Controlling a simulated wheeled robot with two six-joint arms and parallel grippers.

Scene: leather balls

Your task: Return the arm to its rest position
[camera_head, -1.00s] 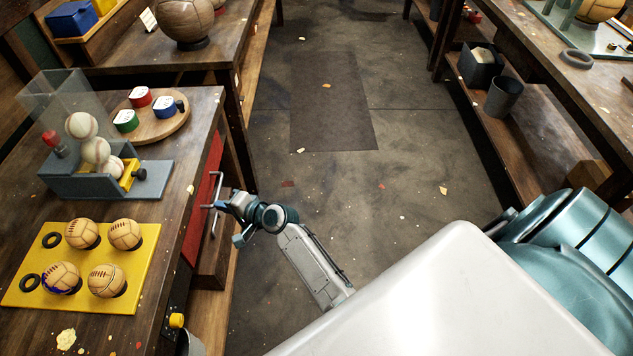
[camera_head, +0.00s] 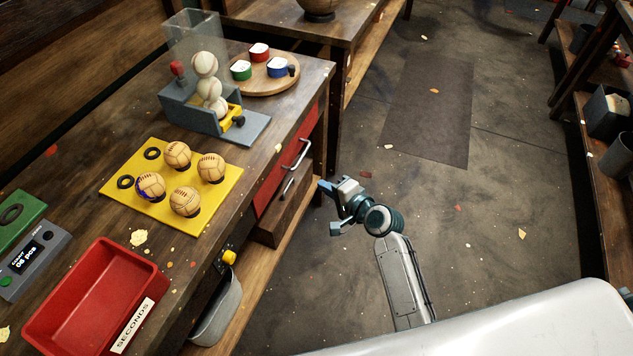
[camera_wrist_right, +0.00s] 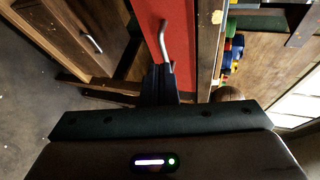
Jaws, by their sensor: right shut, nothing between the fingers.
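My right gripper (camera_head: 328,190) is in the head view, in front of the workbench's right side. Its fingers are shut and empty, and they stand a little apart from the metal handle (camera_head: 298,155) of the red drawer front (camera_head: 275,190). In the right wrist view the dark fingers (camera_wrist_right: 158,84) point toward that handle (camera_wrist_right: 165,42) and the red front (camera_wrist_right: 182,30). Whether the tips touch it is hard to tell there. My left gripper is in neither view.
The workbench holds a yellow board (camera_head: 190,217) with several leather balls, a ball dispenser (camera_head: 190,110), a round wooden tray (camera_head: 285,85) with coloured tins, a red "SECONDS" bin (camera_head: 75,290) and a counter (camera_head: 30,262). A grey bucket (camera_head: 218,310) sits below. Open floor (camera_head: 480,230) lies to the right.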

